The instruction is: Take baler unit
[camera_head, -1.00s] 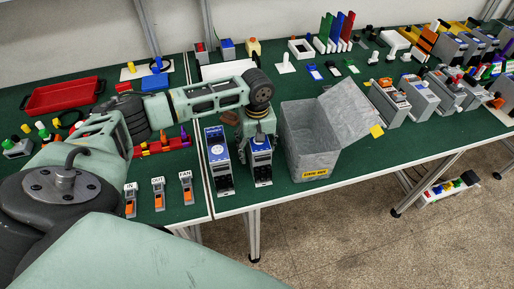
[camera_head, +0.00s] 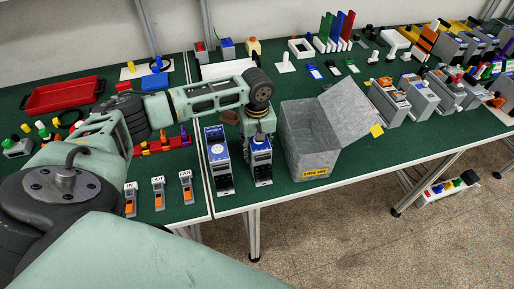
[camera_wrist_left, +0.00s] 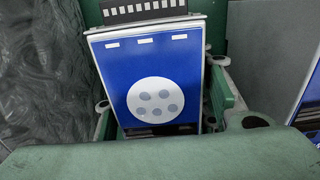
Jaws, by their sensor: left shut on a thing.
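Two upright grey units with blue labels stand side by side near the front edge of the green table. I cannot read which is the baler unit. The left one (camera_head: 218,160) stands free. The right one (camera_head: 261,164) is under my left gripper (camera_head: 259,134), which is shut on it from above. In the left wrist view its blue face (camera_wrist_left: 150,65) with a white disc of several dots sits between the fingers (camera_wrist_left: 160,118). My right gripper is not in view.
A grey open box (camera_head: 310,150) with a raised flap and yellow label stands close to the right of the held unit. Three small labelled switches (camera_head: 158,193) lie to the left. A red tray (camera_head: 62,95) is at the back left. More devices (camera_head: 420,95) stand farther right.

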